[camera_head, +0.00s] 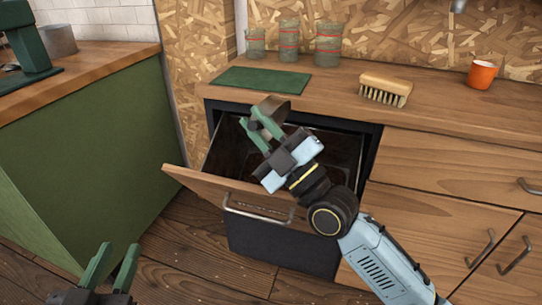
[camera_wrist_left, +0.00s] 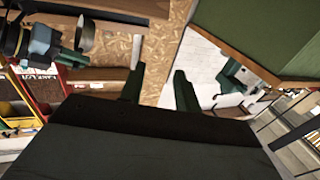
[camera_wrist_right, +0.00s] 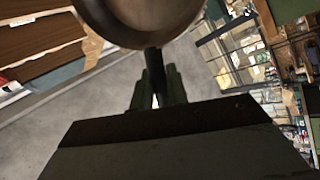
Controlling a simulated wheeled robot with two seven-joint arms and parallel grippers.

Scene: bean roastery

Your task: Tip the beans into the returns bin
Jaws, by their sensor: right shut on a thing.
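My right gripper (camera_head: 257,128) is shut on the dark handle (camera_wrist_right: 152,70) of a round metal scoop (camera_head: 271,107). The scoop's brownish bowl (camera_wrist_right: 140,15) fills the top of the right wrist view, and the scoop shows small in the left wrist view (camera_wrist_left: 86,34). No beans can be made out in it. In the head view the scoop is over the pulled-out drawer (camera_head: 232,193), whose dark inside is partly covered by my right arm. I cannot tell what lies in it. My left gripper (camera_head: 113,262) is open and empty, low at left; its fingers also show apart in the left wrist view (camera_wrist_left: 160,88).
A green mat (camera_head: 262,80), several jars (camera_head: 289,42), a brush (camera_head: 386,88) and an orange cup (camera_head: 482,74) stand on the wooden counter (camera_head: 440,115). A green cabinet (camera_head: 90,130) stands at left. Floor between them is clear.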

